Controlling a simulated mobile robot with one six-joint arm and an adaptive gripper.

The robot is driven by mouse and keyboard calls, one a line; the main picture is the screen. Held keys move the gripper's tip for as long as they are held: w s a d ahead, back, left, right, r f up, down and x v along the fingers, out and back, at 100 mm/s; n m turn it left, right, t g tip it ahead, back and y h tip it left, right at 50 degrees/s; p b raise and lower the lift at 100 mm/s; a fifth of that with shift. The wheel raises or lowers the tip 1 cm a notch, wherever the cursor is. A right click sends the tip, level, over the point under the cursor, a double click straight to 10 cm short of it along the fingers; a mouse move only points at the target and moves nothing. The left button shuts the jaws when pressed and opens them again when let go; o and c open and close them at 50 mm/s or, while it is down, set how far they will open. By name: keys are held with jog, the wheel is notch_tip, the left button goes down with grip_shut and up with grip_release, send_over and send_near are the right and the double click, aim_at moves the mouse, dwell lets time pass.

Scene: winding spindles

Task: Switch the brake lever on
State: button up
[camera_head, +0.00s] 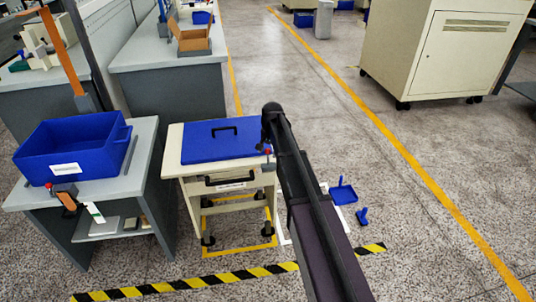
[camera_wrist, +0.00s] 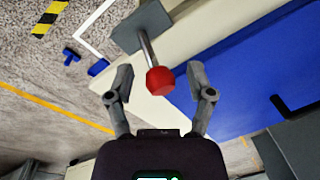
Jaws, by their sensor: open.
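The brake lever (camera_wrist: 149,50) is a thin metal rod with a red ball knob (camera_wrist: 160,81), rising from a grey plate (camera_wrist: 141,27) on the cream cart (camera_wrist: 205,50). My gripper (camera_wrist: 160,72) is open, with one finger on each side of the knob. A gap shows between the knob and each finger. In the head view, the red knob (camera_head: 267,152) shows small at the right edge of the cart (camera_head: 176,157), beside the blue lid (camera_head: 210,145). My arm covers part of that edge, and my fingers are hard to make out there.
A grey table (camera_head: 140,150) with a blue bin (camera_head: 75,150) stands left of the cart. A blue dustpan (camera_head: 343,194) and a small blue brush (camera_head: 362,216) lie on the floor to the right. Black-yellow tape (camera_head: 220,277) crosses the floor in front. The aisle at right is clear.

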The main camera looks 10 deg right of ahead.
grip_shut()
dwell(0.3)
